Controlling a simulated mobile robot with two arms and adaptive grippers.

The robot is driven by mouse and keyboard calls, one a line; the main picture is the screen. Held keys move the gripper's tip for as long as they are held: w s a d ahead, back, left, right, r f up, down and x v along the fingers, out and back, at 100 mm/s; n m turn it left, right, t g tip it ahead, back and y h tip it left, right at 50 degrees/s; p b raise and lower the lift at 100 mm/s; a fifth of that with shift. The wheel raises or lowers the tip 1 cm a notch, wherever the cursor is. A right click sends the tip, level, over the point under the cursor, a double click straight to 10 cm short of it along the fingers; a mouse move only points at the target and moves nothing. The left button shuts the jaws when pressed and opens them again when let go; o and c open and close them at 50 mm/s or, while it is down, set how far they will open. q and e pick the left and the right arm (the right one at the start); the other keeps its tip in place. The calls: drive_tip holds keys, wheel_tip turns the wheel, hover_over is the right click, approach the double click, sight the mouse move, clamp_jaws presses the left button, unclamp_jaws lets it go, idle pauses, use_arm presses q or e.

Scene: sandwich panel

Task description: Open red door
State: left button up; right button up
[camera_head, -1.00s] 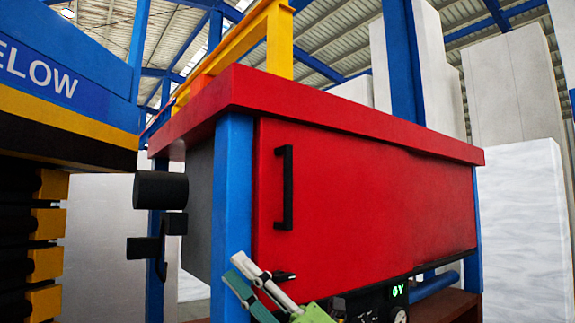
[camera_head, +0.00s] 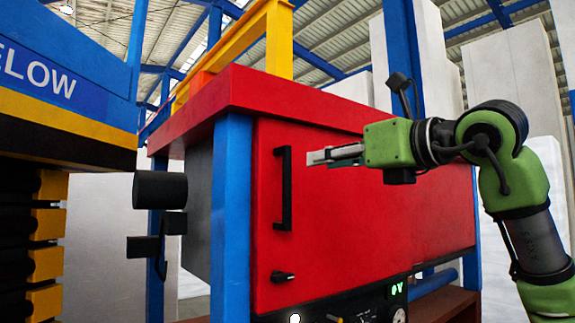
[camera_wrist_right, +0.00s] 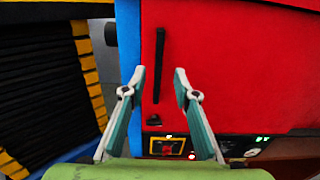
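The red door (camera_head: 345,230) is the front face of a red cabinet and looks shut in the head view. Its black vertical bar handle (camera_head: 284,188) is near the door's left edge, with a small black latch (camera_head: 283,277) below. My right gripper (camera_head: 310,158) is just right of the handle's upper part, apart from it. In the right wrist view the two fingers (camera_wrist_right: 160,74) are spread with nothing between them, and the handle (camera_wrist_right: 158,65) shows ahead between their tips. My left gripper is not in view.
A blue post (camera_head: 232,215) stands along the cabinet's left side. A black cylinder (camera_head: 160,189) sticks out left of it. A control panel (camera_head: 370,305) with a green display lies below the door. A blue and yellow machine (camera_head: 60,100) stands at the left.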

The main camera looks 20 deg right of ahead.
sight(289, 167)
drive_tip(key=p+x, duration=0.4)
drive_tip(key=x, duration=0.7)
drive_tip(key=shift+w, duration=0.25)
drive_tip(key=shift+w+a+f+p, duration=0.1)
drive_tip(key=shift+w+a+p, duration=0.2)
drive_tip(key=shift+w, duration=0.2)
clamp_jaws()
